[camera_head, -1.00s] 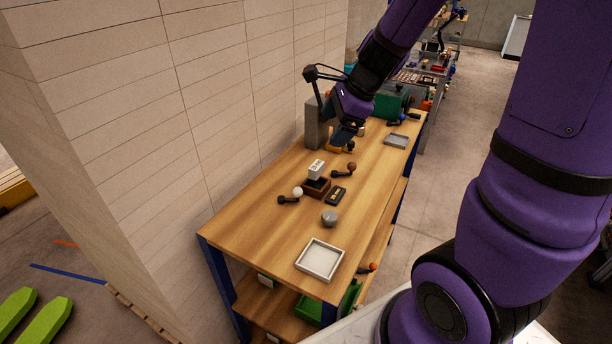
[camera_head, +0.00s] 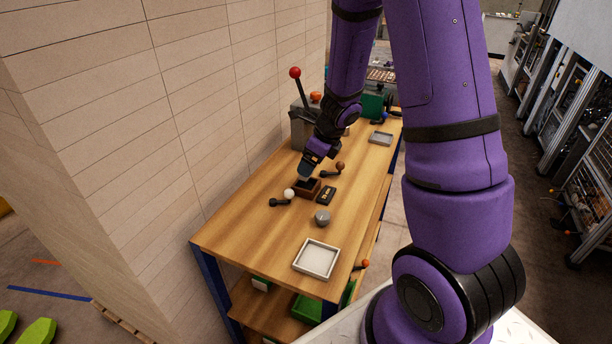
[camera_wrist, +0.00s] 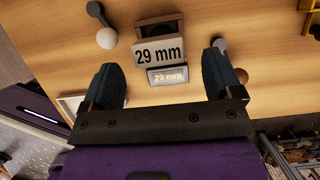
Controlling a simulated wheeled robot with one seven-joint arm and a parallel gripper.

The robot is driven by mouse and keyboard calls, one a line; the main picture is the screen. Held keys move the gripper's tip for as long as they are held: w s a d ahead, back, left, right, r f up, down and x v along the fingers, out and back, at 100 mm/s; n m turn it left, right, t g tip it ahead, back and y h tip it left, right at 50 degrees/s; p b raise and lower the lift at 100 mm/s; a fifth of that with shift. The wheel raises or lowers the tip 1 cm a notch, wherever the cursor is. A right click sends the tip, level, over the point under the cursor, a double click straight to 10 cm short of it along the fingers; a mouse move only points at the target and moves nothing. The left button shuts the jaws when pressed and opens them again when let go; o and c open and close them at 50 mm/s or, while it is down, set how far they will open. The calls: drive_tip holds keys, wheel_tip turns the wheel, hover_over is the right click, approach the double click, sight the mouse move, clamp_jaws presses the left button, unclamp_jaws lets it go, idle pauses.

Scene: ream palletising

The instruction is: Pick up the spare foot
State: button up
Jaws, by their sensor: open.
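My gripper (camera_head: 310,172) is over the wooden bench, at the brown open box; its open fingers show in the wrist view (camera_wrist: 161,65). A white block marked "29 mm" (camera_wrist: 158,52) appears between the fingers, in front of the brown box (camera_wrist: 155,27); the fingers seem apart from it. A dark plate with a lit "29 mm" label (camera_wrist: 167,77) lies beside it and also shows in the head view (camera_head: 326,195). A rounded grey piece (camera_head: 322,217) stands on the bench. I cannot tell which thing is the spare foot.
A white-ball lever (camera_head: 284,197) and a brown-ball lever (camera_head: 334,170) lie either side of the box. A pale empty tray (camera_head: 316,259) is at the near end, a grey tray (camera_head: 380,138) farther back. A grey upright block with a red-ball lever (camera_head: 295,73) stands by the wall.

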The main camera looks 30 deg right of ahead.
drive_tip(key=shift+x, duration=2.75)
drive_tip(key=shift+w+a+r, duration=0.1)
drive_tip(key=c, duration=1.2)
